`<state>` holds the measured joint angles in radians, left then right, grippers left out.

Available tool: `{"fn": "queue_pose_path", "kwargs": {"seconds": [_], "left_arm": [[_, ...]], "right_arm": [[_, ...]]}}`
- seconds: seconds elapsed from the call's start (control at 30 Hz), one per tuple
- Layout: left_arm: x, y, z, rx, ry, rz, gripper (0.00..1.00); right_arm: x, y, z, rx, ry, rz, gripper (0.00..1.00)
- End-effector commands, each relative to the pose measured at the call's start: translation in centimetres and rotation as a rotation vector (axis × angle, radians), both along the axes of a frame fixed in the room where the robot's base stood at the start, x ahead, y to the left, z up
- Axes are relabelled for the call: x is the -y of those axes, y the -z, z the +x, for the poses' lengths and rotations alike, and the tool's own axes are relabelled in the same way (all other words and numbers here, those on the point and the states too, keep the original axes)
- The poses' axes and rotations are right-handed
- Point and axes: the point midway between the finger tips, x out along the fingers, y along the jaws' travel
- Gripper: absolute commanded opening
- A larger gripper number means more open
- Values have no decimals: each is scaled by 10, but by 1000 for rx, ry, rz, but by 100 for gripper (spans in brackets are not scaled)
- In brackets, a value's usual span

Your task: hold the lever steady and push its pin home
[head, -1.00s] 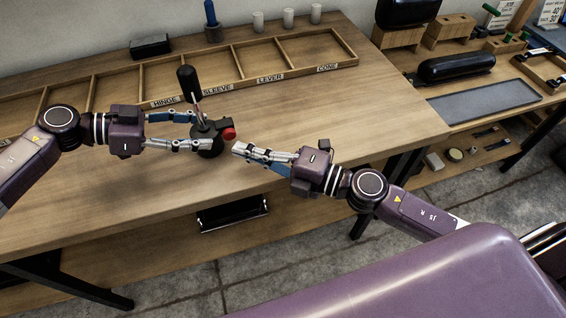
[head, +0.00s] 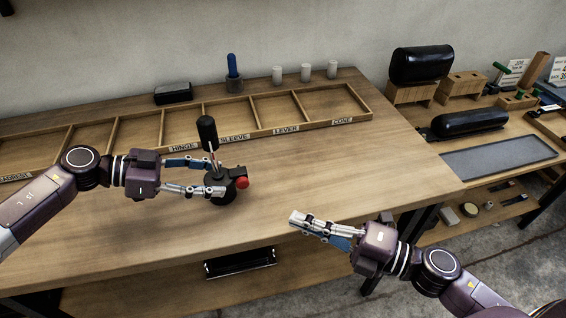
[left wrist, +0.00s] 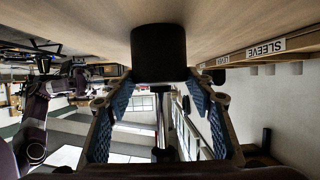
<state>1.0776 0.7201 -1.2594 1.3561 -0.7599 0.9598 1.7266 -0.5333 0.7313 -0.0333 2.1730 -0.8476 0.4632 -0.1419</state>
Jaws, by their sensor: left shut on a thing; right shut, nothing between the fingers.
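The lever (head: 207,133) stands upright on the bench, a black grip on a thin metal rod above a black round base (head: 222,197). A red round knob (head: 242,183), seemingly the pin's head, sticks out of the base's right side; how deep the pin sits cannot be told. My left gripper (head: 217,177) comes from the left, its fingers shut around the lever's lower part. In the left wrist view a black cylinder (left wrist: 160,52), apparently the base, lies just past its fingers (left wrist: 158,88). My right gripper (head: 294,218) is shut and empty, apart from the knob, near the bench's front edge.
A divided wooden tray (head: 370,113) with labels such as HINGE, SLEEVE and LEVER lies behind the lever. A blue-handled tool (head: 232,67) and white cylinders (head: 305,71) stand behind it. Bench right of the knob is bare.

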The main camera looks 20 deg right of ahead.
Motion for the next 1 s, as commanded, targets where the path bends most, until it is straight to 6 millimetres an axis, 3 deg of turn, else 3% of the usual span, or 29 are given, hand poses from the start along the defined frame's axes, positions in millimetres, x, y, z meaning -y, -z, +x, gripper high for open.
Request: {"fn": "queue_pose_path", "kwargs": {"seconds": [0.2,0.23,0.4,0.77,1.0], "left_arm": [[0,-1,1,2,-2,-2,2],[0,-1,1,2,-2,-2,52],[0,-1,1,2,-1,-1,69],[-6,-2,1,1,-3,0,69],[-47,-19,0,1,-6,1,69]], "right_arm": [[0,0,0,-1,0,1,0],[0,0,0,-1,0,1,0],[0,0,0,-1,0,1,0],[0,0,0,-1,0,1,0],[0,0,0,-1,-1,1,0]]}}
